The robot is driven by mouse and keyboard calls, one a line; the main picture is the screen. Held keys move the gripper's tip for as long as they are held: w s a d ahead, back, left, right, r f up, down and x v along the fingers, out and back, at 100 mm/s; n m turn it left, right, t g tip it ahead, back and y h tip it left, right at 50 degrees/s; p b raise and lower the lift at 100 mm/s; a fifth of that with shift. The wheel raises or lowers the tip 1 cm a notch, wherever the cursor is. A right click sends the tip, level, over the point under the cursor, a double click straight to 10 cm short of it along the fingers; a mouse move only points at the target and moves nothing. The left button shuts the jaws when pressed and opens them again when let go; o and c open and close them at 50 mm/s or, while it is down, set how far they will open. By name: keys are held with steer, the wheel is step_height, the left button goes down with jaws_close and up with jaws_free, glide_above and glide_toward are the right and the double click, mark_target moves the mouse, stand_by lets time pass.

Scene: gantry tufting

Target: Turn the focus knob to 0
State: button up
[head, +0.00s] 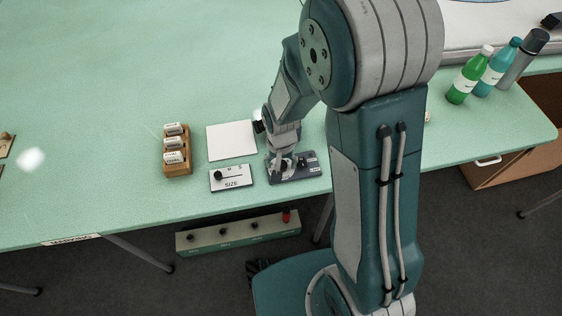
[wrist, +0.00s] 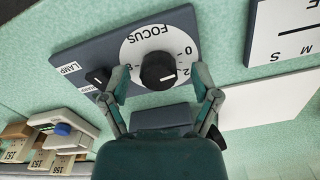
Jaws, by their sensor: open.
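The dark focus panel (wrist: 80,52) lies on the green table, with a white dial marked FOCUS (wrist: 135,50). The black focus knob (wrist: 158,71) sits at the dial's centre. Its white pointer line faces right and slightly down in the wrist view, near the 2 and off the 0. My gripper (wrist: 160,84) is open, with one finger on each side of the knob; I cannot tell whether they touch it. In the head view my gripper (head: 283,162) is down over the panel (head: 300,178) and partly hides it.
A lamp switch (wrist: 97,78) is on the same panel. The white SIZE panel (head: 231,178) stands left of it in the head view, with a white sheet (head: 231,140) behind and a wooden rack (head: 178,168) further left. Bottles (head: 468,78) stand at the right.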

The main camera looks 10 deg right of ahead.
jaws_close()
steer(key=shift+n, duration=0.3)
jaws_free()
steer(key=shift+r, duration=0.1)
